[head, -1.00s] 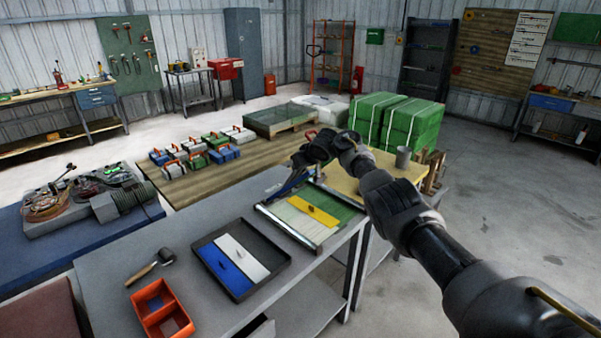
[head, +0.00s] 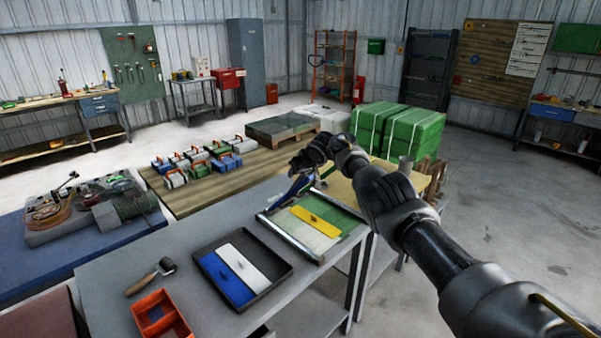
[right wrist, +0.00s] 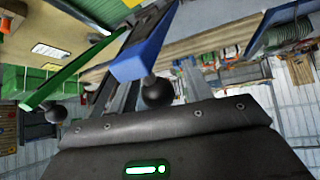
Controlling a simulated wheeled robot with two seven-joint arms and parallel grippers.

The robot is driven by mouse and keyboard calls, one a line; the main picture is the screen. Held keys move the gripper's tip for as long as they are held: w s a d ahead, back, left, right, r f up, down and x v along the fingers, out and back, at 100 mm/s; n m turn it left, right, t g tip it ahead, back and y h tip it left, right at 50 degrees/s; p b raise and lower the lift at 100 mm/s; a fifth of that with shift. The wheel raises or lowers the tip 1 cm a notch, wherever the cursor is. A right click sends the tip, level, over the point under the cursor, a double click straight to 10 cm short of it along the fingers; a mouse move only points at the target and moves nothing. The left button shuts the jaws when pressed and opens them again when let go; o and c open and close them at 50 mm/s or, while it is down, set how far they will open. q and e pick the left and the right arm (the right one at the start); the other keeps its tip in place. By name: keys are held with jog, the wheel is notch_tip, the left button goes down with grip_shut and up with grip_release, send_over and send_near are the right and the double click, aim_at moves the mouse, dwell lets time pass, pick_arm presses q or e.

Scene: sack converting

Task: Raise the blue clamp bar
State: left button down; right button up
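The blue clamp bar (right wrist: 143,50) shows large in the right wrist view as a slanted bar ending in a black ball knob. It also shows in the head view (head: 294,190), tilted up at the far left of the frame fixture (head: 292,232). My right gripper (right wrist: 157,82) has its grey fingers apart, one on each side of the knob in the picture; no contact is clear. A green bar (right wrist: 58,88) with a similar knob shows at left. My left gripper is out of view.
A yellow strip (head: 316,221) lies across pale and green sheets in the fixture. A black tray (head: 285,271) with blue and white plates, a roller (head: 165,266) and an orange bin (head: 142,310) share the grey bench (head: 200,250). Green bales (head: 415,133) stand behind.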

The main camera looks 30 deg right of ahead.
jog(key=shift+s, duration=0.15)
jog(key=b+v, duration=0.1)
jog(key=v, duration=0.9)
jog(key=shift+s+r+b, duration=0.2)
jog(key=shift+r+b, duration=0.05)
jog(key=shift+b, duration=0.05)
dwell(0.4)
